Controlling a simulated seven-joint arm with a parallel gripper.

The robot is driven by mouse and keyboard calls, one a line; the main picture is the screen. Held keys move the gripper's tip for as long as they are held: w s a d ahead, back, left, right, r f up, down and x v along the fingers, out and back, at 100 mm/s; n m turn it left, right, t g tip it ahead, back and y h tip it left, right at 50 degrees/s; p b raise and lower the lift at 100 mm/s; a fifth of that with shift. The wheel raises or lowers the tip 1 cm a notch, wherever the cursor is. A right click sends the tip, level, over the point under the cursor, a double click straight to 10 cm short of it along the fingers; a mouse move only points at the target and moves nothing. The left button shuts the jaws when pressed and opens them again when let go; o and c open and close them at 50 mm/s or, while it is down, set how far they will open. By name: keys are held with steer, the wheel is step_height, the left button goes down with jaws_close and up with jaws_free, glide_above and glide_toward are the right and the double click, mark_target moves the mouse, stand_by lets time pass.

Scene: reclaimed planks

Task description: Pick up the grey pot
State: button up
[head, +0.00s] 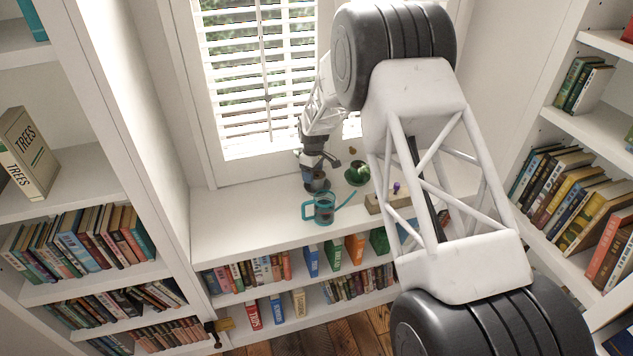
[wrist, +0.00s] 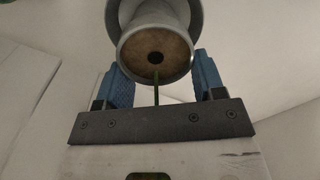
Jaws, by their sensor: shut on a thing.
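The grey pot (wrist: 190,22) fills the top middle of the wrist view, with a round brown face and a dark hole in it. My gripper (wrist: 162,78) has its two blue fingers on either side of the pot and is shut on it. In the head view my gripper (head: 315,170) points down over the white window ledge, with the grey pot (head: 318,185) at its tips, just behind the watering can. The pot is small and partly hidden there, and I cannot tell whether it touches the ledge.
A teal watering can (head: 324,211) stands just in front of the pot, its spout to the right. A green object (head: 357,174) and a wooden block (head: 388,203) lie to the right. Bookshelves flank the ledge (head: 235,235), whose left part is clear. The window blinds (head: 260,80) are behind.

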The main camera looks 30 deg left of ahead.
steer(key=shift+r, duration=0.1)
steer(key=shift+r, duration=4.9)
steer(key=shift+r, duration=0.15)
steer(key=shift+r, duration=1.35)
steer(key=f+n, duration=0.1)
steer(key=f, duration=0.2)
steer(key=f+n, duration=0.1)
steer(key=f, duration=0.2)
steer(key=f+n, duration=0.2)
steer(key=f, duration=0.1)
steer(key=shift+s+f, duration=0.15)
steer(key=shift+s, duration=0.2)
steer(key=shift+f, duration=0.2)
